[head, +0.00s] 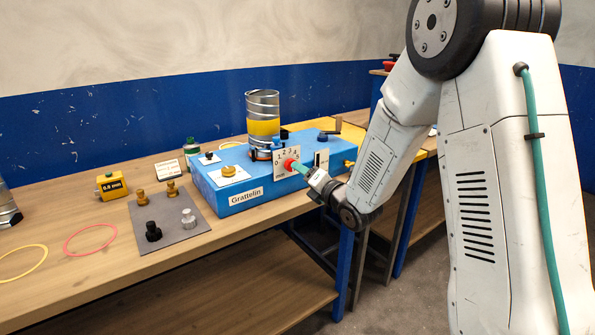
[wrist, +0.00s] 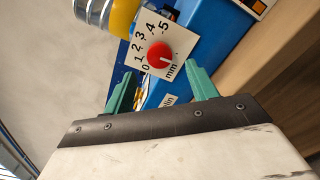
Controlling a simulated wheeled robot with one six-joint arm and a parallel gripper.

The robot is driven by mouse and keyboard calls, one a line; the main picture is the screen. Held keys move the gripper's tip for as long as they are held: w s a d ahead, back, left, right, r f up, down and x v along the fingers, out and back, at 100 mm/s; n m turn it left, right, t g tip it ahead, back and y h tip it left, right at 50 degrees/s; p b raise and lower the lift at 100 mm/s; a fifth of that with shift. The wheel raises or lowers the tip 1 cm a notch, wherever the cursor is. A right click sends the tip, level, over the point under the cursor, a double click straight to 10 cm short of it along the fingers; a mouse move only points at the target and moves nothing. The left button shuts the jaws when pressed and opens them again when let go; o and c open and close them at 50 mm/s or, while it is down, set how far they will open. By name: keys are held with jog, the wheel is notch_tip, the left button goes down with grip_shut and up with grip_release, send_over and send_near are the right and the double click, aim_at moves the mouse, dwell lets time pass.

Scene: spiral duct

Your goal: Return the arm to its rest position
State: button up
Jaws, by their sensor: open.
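My arm reaches from the right of the head view down to the front of the blue machine (head: 240,199) labelled Grattelin. My gripper (head: 292,166) is at the machine's front, close to the red knob (head: 288,164) on its numbered dial plate. In the wrist view, my gripper's two green fingers (wrist: 161,82) are spread apart. The red knob (wrist: 160,55) shows just beyond the gap between the fingertips, with nothing held between them. The knob's white mark points towards the "mm" end of the scale.
A silver and yellow duct piece (head: 263,118) stands on the machine. A grey mat (head: 175,228) with several small knobs lies to the left. A yellow 0.8 mm block (head: 112,185), a red ring (head: 90,239) and a yellow ring (head: 22,263) lie further left. Floor is open in front.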

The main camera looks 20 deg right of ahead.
jog(key=shift+v, duration=1.2)
jog(key=s+d+f+m+g+h, duration=0.35)
jog(key=f+m+g, duration=0.25)
jog(key=f+m, duration=0.3)
jog(key=s+d+m+g+h, duration=0.3)
jog(key=s+m+g, duration=0.1)
jog(key=s+m, duration=0.4)
jog(key=s+a+r+m+g, duration=0.2)
jog(key=s+r+m, duration=0.2)
jog(key=s, duration=0.6)
jog(key=s+a+r+m+g, duration=0.2)
jog(key=s+r+m, duration=0.2)
jog(key=s+r, duration=0.3)
jog(key=s+a+r+m+g, duration=0.1)
jog(key=s+r+m, duration=0.3)
jog(key=s, duration=0.8)
jog(key=shift+s+a+r+g+y, duration=0.3)
jog(key=shift+a+r+g+y, duration=0.15)
jog(key=shift+r, duration=0.5)
